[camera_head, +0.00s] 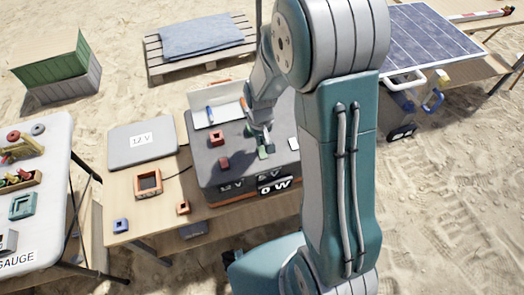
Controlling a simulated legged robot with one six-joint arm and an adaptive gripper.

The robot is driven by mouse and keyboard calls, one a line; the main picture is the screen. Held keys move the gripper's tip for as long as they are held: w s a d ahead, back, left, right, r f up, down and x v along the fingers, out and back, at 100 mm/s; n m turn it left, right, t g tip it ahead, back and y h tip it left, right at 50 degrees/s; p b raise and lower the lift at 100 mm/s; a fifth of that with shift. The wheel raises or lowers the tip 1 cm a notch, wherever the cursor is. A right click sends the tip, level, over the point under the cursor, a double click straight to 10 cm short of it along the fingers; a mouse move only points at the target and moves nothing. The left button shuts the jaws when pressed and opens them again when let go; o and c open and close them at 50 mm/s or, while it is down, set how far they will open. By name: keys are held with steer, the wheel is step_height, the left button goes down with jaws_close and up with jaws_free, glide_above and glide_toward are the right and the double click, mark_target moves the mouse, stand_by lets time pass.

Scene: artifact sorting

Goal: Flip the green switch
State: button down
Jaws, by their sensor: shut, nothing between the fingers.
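A dark grey box (236,146) stands on the wooden table, with dark number labels on its front. Something green (265,153), apparently the green switch, is on its top toward the right. My gripper (262,131) points down right at it, shut and empty. The gripper hides part of the switch, so I cannot tell its position or whether the fingers touch it.
A grey "12 V" case (143,146), an orange frame (148,182) and small blue (121,225) and orange (182,208) pieces lie left on the table. A white table (52,205) with parts stands far left. A solar panel (430,36) is back right. My arm hides the table's right side.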

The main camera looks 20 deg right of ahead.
mark_target(261, 149)
steer(key=shift+f, duration=1.45)
stand_by(1.4)
steer(key=shift+r, duration=3.55)
